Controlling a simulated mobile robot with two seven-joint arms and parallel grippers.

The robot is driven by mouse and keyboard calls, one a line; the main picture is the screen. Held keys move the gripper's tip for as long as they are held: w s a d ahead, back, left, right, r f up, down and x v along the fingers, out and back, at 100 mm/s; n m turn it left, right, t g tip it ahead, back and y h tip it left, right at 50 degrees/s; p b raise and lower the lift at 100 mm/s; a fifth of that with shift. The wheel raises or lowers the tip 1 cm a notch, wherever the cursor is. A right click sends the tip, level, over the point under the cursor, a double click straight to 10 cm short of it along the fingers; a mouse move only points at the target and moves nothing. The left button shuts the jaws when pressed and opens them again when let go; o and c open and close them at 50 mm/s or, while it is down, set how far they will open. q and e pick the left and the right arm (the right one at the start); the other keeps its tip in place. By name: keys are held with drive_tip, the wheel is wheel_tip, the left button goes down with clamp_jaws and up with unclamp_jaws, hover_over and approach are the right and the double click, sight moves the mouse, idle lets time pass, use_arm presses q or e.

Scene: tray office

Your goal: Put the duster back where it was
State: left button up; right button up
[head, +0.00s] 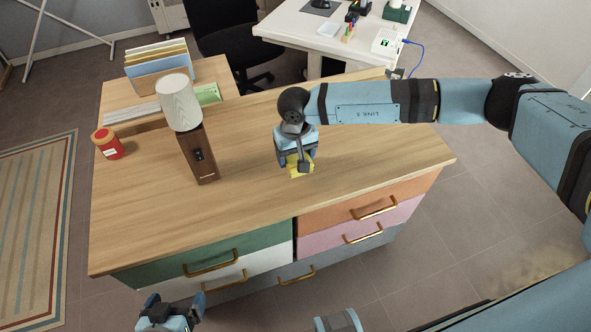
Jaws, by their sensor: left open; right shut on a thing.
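The duster (293,169) shows as a small yellow piece between the fingers of my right gripper (299,164). The gripper points down over the middle of the wooden cabinet top (370,155) and is shut on it. Most of the duster is hidden by the fingers and wrist, and I cannot tell whether it touches the wood. My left gripper (172,308) is open and empty, low in the view in front of the cabinet's green drawer (170,272).
A red jar (107,144) stands at the left. A file holder (158,72) and a white desk (325,32) are behind. The cabinet top's right and front parts are clear.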

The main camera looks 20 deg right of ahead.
wheel_tip(320, 180, down, 7)
drive_tip(key=shift+r, duration=0.1)
idle(0.3)
drive_tip(key=shift+f, duration=0.2)
drive_tip(key=o, duration=0.9)
drive_tip(key=shift+r, duration=0.1)
